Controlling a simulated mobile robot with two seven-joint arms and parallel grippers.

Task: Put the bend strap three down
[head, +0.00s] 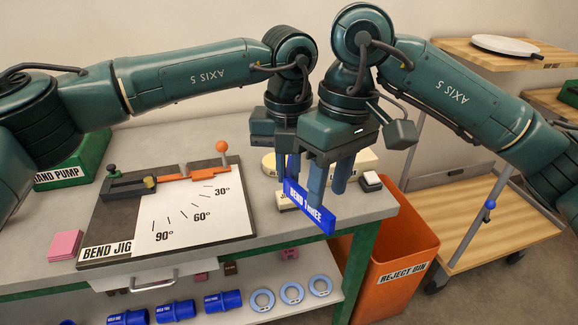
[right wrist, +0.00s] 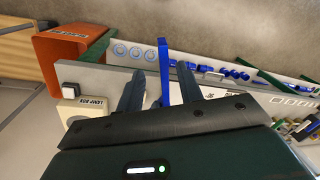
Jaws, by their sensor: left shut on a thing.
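The blue strap (head: 309,206) labelled BEND THREE hangs above the right end of the bench. My left gripper (head: 285,163) is shut on the strap, its fingers partly hidden behind my right gripper. My right gripper (head: 329,182) is over the strap with its fingers apart. In the right wrist view the strap (right wrist: 164,72) shows edge-on between the right gripper's two fingers (right wrist: 160,92), with gaps beside it. Whether the strap touches anything on the bench below is hard to tell.
A bend jig (head: 106,250) with a white angle board lies left of the strap. A cream lamp box (right wrist: 78,113) with a white button is beside the right gripper. An orange reject bin (head: 395,285) stands off the bench's right end. Blue pieces (head: 175,311) lie on the lower shelf.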

